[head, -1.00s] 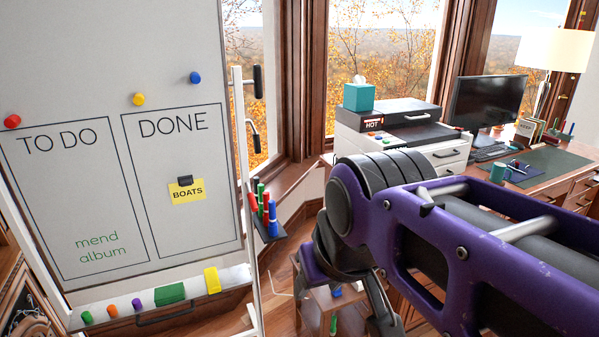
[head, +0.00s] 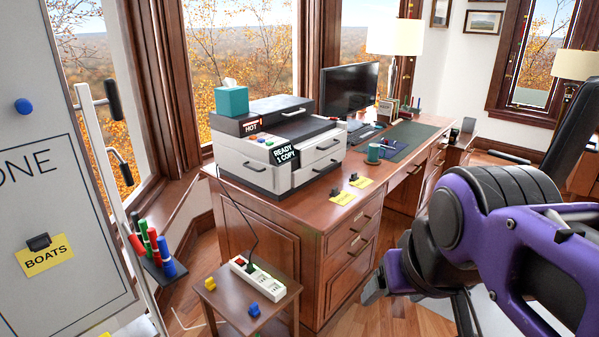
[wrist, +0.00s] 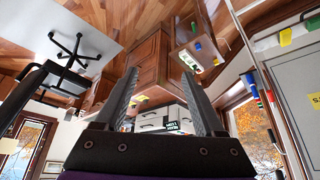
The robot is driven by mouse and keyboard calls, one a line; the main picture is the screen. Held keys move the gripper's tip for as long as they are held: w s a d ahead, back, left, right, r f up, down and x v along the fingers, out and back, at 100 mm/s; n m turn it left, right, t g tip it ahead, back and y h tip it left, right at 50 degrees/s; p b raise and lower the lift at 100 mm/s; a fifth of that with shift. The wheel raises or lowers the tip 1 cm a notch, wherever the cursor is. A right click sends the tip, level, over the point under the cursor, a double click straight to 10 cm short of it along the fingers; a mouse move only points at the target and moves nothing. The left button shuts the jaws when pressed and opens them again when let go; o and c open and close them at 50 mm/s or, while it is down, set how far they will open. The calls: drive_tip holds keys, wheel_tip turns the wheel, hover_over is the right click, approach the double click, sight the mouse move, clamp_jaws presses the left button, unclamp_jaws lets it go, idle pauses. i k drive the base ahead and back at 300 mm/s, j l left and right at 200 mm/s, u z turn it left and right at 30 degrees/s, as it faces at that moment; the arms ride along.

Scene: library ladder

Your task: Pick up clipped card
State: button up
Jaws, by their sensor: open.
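A yellow card marked BOATS (head: 48,260) with a black clip (head: 39,242) at its top is on the whiteboard at the left of the head view. Two more yellow cards with dark clips lie on the desk's near edge, a nearer one (head: 343,198) and a farther one (head: 363,183). The pictures do not show which is the task's card. My gripper (wrist: 160,78) is open and empty, pointing toward the desk in the wrist view. In the head view it hangs low, right of the desk front and apart from all cards.
A white printer (head: 285,155) with a teal tissue box (head: 232,101) stands on the desk (head: 285,205). The marker holder (head: 165,270) juts from the whiteboard (head: 60,180).

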sight(361, 182)
drive_tip(key=z, duration=0.2)
drive_tip(key=u, duration=2.3)
drive_tip(key=z, duration=2.35)
drive_tip(key=i+l+u, duration=0.15)
drive_tip(key=u, duration=0.3)
drive_tip(key=i+l+u, duration=0.2)
drive_tip(key=u, duration=0.2)
drive_tip(key=i+l+u, duration=0.2)
drive_tip(key=l, duration=0.2)
drive_tip(key=i+l+u, duration=0.2)
drive_tip(key=l, duration=0.2)
drive_tip(key=k, duration=0.05)
